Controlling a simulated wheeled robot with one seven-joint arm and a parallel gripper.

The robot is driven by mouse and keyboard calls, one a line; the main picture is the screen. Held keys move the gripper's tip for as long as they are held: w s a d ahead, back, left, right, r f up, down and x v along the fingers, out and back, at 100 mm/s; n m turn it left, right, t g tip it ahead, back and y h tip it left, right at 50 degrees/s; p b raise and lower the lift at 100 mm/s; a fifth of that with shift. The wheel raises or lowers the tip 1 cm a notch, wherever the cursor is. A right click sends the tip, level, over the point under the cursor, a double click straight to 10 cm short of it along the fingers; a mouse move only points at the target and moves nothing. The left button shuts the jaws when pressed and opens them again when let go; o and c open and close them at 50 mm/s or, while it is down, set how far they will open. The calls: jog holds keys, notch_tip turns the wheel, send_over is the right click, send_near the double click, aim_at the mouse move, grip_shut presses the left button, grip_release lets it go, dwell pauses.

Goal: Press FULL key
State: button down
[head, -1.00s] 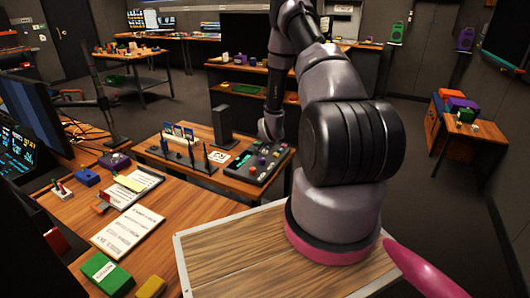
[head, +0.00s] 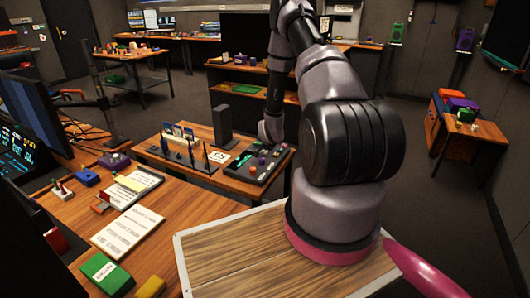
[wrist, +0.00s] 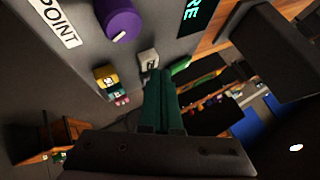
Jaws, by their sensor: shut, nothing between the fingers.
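The dark trackball panel (head: 246,178) lies on the wooden table behind the desk, with small coloured keys and a lit display on it. In the wrist view the grey panel (wrist: 75,75) shows a purple ball or knob (wrist: 120,20), a POINT label (wrist: 55,20) and part of a teal-lettered display (wrist: 195,15). My gripper (wrist: 161,75) is shut and empty, its green fingers pointing at the panel. Its tips are close to a whitish key (wrist: 148,59); I cannot tell whether they touch. No FULL lettering is legible. In the head view the fingers cannot be made out.
A dark upright box (head: 222,125) and a stand with upright blue cards (head: 180,140) are beside the panel. The nearer desk (head: 185,215) holds papers, a monitor and coloured boxes. Floor is open at the right.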

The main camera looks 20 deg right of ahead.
aim_at(265, 152)
jog(key=shift+f, duration=0.5)
dwell(0.3)
jog(key=shift+r, duration=0.95)
jog(key=shift+r, duration=2.5)
